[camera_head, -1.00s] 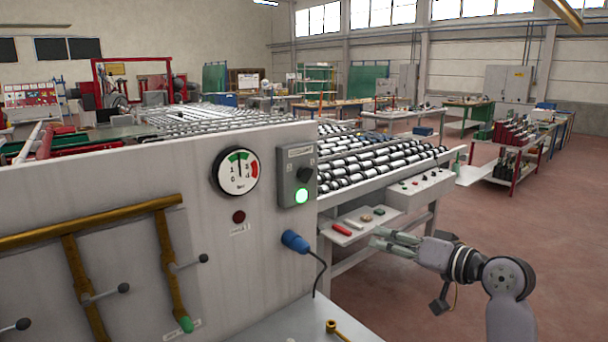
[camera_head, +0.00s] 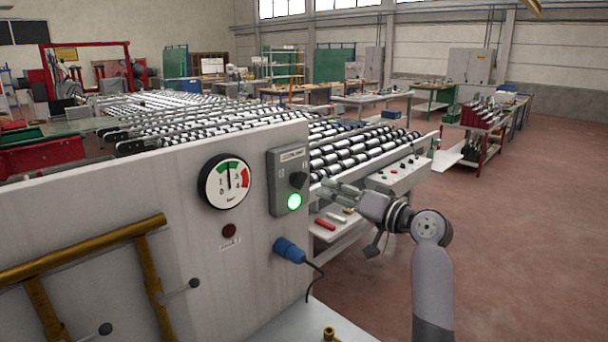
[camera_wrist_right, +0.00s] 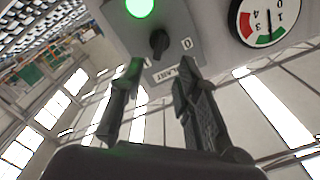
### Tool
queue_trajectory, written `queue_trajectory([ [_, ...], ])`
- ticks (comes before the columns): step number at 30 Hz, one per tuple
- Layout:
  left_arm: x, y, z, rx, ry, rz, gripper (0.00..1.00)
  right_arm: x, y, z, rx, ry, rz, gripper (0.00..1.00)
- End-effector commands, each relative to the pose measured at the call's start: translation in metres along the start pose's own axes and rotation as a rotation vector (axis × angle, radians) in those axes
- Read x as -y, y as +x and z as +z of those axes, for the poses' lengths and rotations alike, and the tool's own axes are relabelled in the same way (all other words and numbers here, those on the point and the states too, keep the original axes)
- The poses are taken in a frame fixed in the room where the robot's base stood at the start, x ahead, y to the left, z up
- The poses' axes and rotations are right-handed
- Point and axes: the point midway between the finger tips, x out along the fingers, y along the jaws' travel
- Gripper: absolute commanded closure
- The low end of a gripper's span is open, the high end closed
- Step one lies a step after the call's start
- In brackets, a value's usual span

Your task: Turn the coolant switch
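The coolant switch is a black rotary knob (camera_head: 298,180) on a grey box (camera_head: 281,205) fixed to the light panel, above a lit green lamp (camera_head: 294,201). In the right wrist view the knob (camera_wrist_right: 158,43) appears upside down, beyond the fingertips and centred between them, with a "0" mark beside it. My right gripper (camera_head: 322,188) is open and empty, to the right of the box and pointing at it. In the right wrist view its two fingers (camera_wrist_right: 157,74) are spread and apart from the knob. My left gripper is out of view.
A pressure gauge (camera_head: 225,181) and a dark red lamp (camera_head: 229,231) are left of the box. A blue plug (camera_head: 288,250) with a cable sticks out below. Brass pipes (camera_head: 90,248) with levers are at the left. A roller conveyor (camera_head: 365,150) lies behind my right gripper.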

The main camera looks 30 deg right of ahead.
Motion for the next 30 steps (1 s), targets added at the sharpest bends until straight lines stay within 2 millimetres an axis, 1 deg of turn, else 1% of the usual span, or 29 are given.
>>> queue_trajectory([
  [1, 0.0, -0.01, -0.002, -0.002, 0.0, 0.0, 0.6, 0.004, 0.013, -0.003, 0.003, 0.005, -0.003, 0.7],
  [4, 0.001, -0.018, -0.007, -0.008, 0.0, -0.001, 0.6, 0.004, 0.035, -0.003, 0.003, 0.004, -0.002, 0.7],
  [6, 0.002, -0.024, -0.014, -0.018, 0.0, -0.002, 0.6, 0.004, 0.049, -0.003, 0.002, 0.004, -0.002, 0.7],
  [9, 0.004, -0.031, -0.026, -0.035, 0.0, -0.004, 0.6, 0.003, 0.067, -0.002, 0.003, 0.002, -0.001, 0.7],
  [12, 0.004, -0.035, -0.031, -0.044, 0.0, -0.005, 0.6, 0.002, 0.079, -0.001, 0.001, 0.003, 0.0, 0.7],
  [15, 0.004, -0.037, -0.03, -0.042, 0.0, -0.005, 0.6, 0.001, 0.087, -0.001, 0.001, 0.0, 0.0, 0.7],
  [18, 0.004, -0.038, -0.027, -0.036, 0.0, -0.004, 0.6, 0.0, 0.092, 0.0, 0.001, 0.0, 0.001, 0.7],
  [26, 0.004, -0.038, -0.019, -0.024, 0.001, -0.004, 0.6, 0.0, 0.093, 0.001, 0.001, -0.002, 0.001, 0.7],
  [30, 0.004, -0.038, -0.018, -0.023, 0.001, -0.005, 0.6, 0.0, 0.093, 0.001, 0.001, -0.001, 0.001, 0.78],
])
